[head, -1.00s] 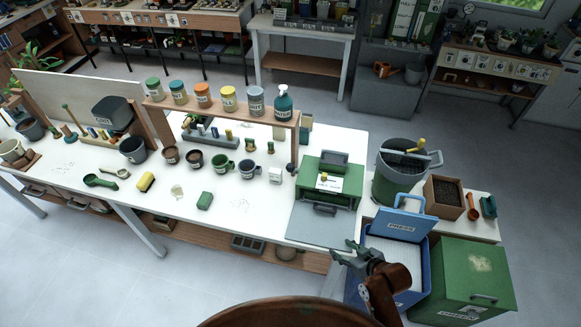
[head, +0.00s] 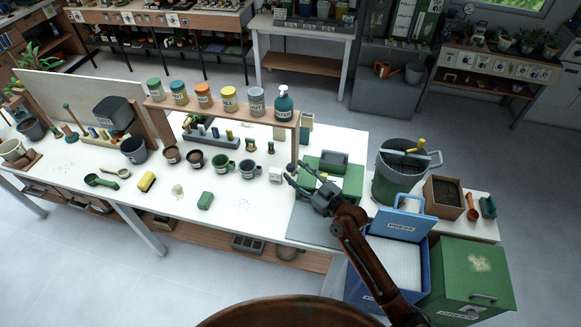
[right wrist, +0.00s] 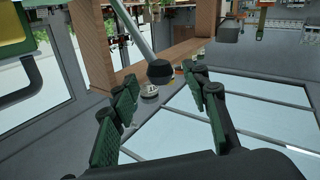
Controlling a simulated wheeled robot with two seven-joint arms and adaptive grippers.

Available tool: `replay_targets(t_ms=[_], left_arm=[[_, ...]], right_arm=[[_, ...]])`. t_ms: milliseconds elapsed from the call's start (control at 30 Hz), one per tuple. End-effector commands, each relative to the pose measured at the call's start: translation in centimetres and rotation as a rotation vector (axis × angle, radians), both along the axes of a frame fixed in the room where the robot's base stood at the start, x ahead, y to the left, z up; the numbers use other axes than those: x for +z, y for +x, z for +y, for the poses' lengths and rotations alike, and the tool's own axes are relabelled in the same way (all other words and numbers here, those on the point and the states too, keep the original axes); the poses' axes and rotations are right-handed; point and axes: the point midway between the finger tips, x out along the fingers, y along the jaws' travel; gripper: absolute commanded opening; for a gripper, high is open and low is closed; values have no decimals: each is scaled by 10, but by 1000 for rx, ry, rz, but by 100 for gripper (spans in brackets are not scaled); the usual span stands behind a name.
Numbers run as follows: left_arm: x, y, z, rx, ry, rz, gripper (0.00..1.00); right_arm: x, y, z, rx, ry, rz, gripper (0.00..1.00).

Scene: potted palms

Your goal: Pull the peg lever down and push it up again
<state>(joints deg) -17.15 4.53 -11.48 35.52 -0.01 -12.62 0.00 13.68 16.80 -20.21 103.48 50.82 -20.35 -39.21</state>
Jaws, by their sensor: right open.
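The peg lever shows in the right wrist view as a grey rod with a black knob (right wrist: 160,71) at its lower end. It hangs beside a wooden post (right wrist: 103,45) of the bench shelf. My right gripper (right wrist: 160,80) is open, and the knob appears between its fingertips in that view, seemingly just beyond them; I see no clear contact. In the head view my right gripper (head: 294,173) is at the right post of the wooden shelf, where its fingers mostly hide the lever. My left gripper is not in view.
A green box (head: 345,178) stands right beside my right gripper. A white block (head: 275,175) and several mugs lie left of it.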

Motion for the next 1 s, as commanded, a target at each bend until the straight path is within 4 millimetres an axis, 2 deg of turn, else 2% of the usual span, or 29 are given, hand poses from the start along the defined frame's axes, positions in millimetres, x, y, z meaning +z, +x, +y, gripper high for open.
replay_targets(t_ms=[233, 600, 1000], left_arm=[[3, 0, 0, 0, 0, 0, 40], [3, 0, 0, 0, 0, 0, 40], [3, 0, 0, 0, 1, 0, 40]], right_arm=[[0, 23, 19, 0, -1, 1, 43], [-1, 27, 22, 1, -1, 2, 42], [-1, 27, 22, 1, -1, 2, 14]])
